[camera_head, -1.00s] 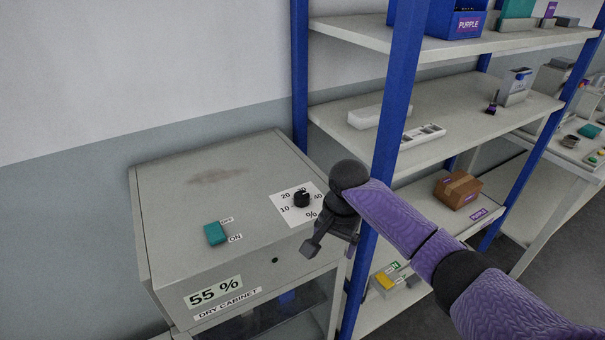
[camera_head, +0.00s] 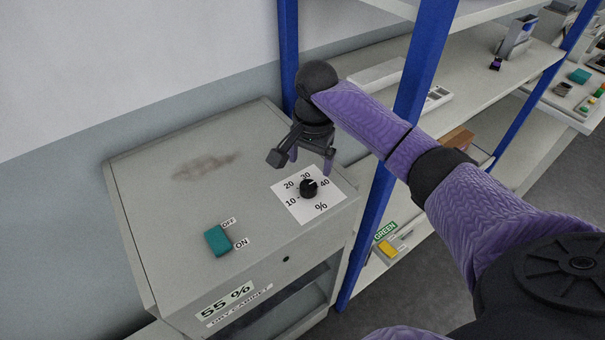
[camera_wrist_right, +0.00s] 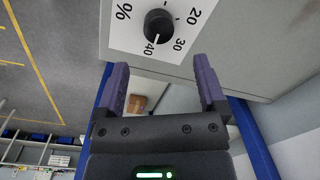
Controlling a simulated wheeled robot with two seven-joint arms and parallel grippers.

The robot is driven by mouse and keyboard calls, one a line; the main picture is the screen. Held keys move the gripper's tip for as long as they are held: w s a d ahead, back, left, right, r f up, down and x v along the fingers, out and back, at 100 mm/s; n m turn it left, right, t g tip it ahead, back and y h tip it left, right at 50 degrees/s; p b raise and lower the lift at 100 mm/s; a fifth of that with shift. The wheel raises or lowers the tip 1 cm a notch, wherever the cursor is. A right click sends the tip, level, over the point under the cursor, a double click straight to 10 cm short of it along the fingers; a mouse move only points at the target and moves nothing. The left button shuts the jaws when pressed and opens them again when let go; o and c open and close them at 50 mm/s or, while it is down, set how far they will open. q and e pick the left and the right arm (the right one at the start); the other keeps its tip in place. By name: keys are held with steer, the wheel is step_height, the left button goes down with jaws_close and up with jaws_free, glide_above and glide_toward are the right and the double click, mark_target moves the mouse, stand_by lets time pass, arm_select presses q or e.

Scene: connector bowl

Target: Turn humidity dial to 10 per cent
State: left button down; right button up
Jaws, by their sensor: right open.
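The humidity dial (camera_head: 308,188) is a round black knob on a white scale card (camera_head: 290,207) marked 10, 20, 30, 40 and %. It sits on top of the grey dry cabinet (camera_head: 150,225). In the wrist view, the white mark on the dial (camera_wrist_right: 159,26) points between 30 and 40, nearer 40. The cabinet's front label (camera_head: 225,300) reads 55 %. My right gripper (camera_head: 312,160) is open and empty, just behind and above the dial. In the wrist view its fingers (camera_wrist_right: 160,64) are spread, with the dial beyond their tips, not between them. My left gripper is not in view.
A teal switch (camera_head: 217,240) marked OFF and ON sits left of the dial on the cabinet top. A blue shelf post (camera_head: 412,100) stands close to my right forearm. Shelves with boxes are at the right. The cabinet's left top is clear.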

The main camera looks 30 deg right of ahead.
mark_target(309, 185)
step_height(309, 185, down, 7)
steer(key=shift+f+b, duration=0.15)
steer(key=shift+b, duration=0.3)
jaws_close()
